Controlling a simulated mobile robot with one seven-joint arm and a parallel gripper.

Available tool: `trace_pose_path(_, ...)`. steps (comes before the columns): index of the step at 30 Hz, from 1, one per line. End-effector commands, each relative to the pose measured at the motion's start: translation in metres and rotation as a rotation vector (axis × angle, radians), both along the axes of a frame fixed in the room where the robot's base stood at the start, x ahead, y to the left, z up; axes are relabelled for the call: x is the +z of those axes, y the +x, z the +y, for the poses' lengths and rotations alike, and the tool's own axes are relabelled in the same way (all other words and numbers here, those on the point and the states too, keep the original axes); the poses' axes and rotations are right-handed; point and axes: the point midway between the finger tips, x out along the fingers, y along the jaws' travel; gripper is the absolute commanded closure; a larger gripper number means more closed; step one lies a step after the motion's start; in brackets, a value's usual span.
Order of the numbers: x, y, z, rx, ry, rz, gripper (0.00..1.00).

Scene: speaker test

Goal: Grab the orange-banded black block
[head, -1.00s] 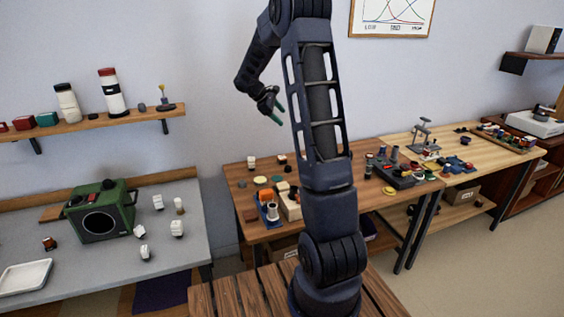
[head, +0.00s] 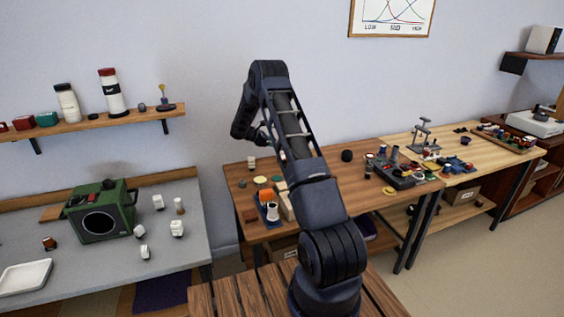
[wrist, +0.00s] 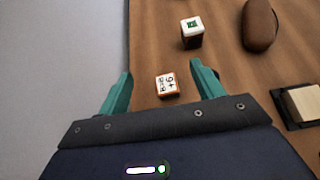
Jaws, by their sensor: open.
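In the wrist view, a small block (wrist: 167,85) with a white marked top and an orange edge lies on the brown wooden table (wrist: 160,135). Little of its sides shows, so I cannot confirm a black body. My gripper (wrist: 162,70) is open, with its teal fingers on either side of this block in the picture and nothing held. The block appears beyond the fingers, apart from them. A second block (wrist: 192,33), dark-sided with a white top and green mark, stands further up. In the head view, my arm largely hides the gripper and part of the table.
A brown rounded object (wrist: 259,25) lies at the upper right of the wrist view. A pale wooden block (wrist: 303,104) sits on a black base at the right. The table edge runs along the left. A green machine (head: 98,212) stands on the grey bench in the head view.

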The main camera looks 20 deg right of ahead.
Motion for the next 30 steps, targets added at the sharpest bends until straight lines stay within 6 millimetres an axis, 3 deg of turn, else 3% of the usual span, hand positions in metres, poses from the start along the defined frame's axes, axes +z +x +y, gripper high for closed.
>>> trace_pose_path(20, -0.055, 0.003, -0.001, 0.01, -0.009, 0.014, 0.33)
trace_pose_path(25, -0.08, 0.003, -0.001, 0.01, -0.009, 0.015, 0.33)
trace_pose_path(30, -0.09, 0.003, -0.023, 0.009, -0.009, 0.014, 0.33)
